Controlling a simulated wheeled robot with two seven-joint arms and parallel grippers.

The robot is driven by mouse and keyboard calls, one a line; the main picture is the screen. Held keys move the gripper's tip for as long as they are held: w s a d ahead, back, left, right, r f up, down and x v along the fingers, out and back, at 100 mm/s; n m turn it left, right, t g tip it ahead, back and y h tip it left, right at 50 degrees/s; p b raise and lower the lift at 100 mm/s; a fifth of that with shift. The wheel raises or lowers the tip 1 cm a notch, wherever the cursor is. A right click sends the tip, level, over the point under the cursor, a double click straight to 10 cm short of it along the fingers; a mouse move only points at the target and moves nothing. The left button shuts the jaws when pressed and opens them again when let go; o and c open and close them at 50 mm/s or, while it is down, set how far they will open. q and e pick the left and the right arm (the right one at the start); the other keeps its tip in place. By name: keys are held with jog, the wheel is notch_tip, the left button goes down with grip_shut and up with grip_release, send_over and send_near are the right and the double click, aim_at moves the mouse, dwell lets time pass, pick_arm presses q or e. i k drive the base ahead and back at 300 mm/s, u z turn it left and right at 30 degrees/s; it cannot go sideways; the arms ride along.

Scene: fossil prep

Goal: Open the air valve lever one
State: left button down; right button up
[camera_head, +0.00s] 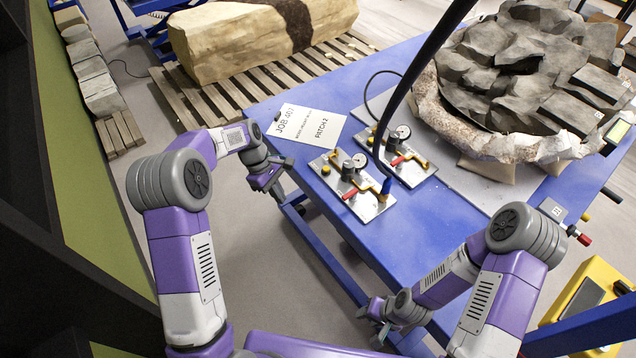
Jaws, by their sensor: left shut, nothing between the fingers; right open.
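Two metal valve panels lie on the blue table. The nearer panel (372,212) carries a red lever (349,194), a gauge, a dark cylinder and brass fittings. The farther panel (418,176) has the same kind of red lever (397,160). I cannot tell from markings which is lever one. My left gripper (276,190) is shut and empty at the table's left edge, apart from and left of the nearer panel. My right gripper (376,334) is open and empty, low by the table's near edge, well apart from both panels.
A job sheet (306,127) lies left of the panels. A dark hose (405,85) hangs down over the panels and meets a blue fitting (386,186). A jacketed fossil block (455,128) fills the far right. Bare blue tabletop (425,235) lies in front of the panels.

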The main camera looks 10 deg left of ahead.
aim_at(352, 193)
jog(key=u, duration=1.2)
jog(key=i, duration=0.6)
jog(key=z, duration=1.95)
